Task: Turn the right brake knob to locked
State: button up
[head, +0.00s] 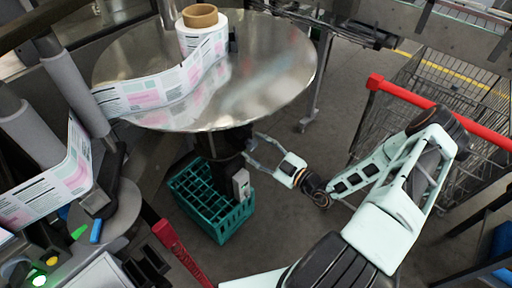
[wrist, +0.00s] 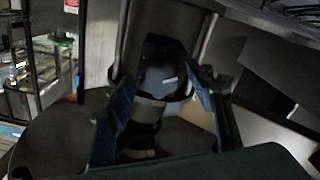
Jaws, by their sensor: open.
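In the wrist view a dark round part with a short pale mark, which looks like the brake knob (wrist: 160,74), sits between the two blue fingers of my gripper (wrist: 167,80). A lighter collar shows just below it. The fingers are spread on either side of it; I cannot tell whether they touch it. In the head view my gripper (head: 247,150) is open, pointing left at the dark hub under the steel turntable (head: 255,85). The knob cannot be made out there, and I cannot tell its setting.
A label roll (head: 203,38) stands on the turntable, its web running left. A teal crate (head: 215,215) is on the floor under the hub, with a grey box (head: 241,184) above its edge. A wire cart with a red handle (head: 440,108) stands right of my arm.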

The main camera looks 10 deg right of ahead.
jog(key=v, duration=1.2)
